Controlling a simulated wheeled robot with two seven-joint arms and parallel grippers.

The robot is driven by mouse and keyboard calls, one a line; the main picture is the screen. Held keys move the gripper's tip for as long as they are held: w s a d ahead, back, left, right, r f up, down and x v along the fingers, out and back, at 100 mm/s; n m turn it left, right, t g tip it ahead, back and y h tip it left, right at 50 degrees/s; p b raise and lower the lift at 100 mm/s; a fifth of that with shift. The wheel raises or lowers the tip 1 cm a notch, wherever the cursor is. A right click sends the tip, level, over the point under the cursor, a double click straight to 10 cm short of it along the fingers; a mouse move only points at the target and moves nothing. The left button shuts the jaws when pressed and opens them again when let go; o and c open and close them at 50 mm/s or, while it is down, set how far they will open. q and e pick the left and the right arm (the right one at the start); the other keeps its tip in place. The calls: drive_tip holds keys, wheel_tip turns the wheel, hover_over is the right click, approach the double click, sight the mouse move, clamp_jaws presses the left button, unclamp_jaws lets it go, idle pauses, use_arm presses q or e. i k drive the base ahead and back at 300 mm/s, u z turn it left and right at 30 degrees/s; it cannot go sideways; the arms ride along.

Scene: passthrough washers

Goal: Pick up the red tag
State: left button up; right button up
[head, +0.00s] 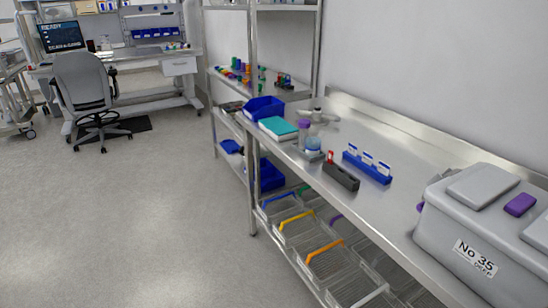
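A small red piece (330,156), which looks like the red tag, stands upright at the far left end of a dark block-shaped holder (341,177) on the steel bench (400,150). It is too small to tell its exact shape or whether it sits in a slot. A blue rack (367,168) with several white, blue-topped cards stands just to the right of the holder. Neither of my grippers is in view.
A large grey case (480,235) labelled "No 35" fills the bench's right end. Left of the holder are a purple-capped tube (303,130), a clear jar (313,143), a teal box (278,127) and a blue bin (264,107). Wire baskets hang below. The floor (130,220) is clear.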

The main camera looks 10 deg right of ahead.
sight(331, 153)
drive_tip(key=u, duration=1)
drive_tip(key=i, duration=1.6)
drive_tip(key=z, duration=2.05)
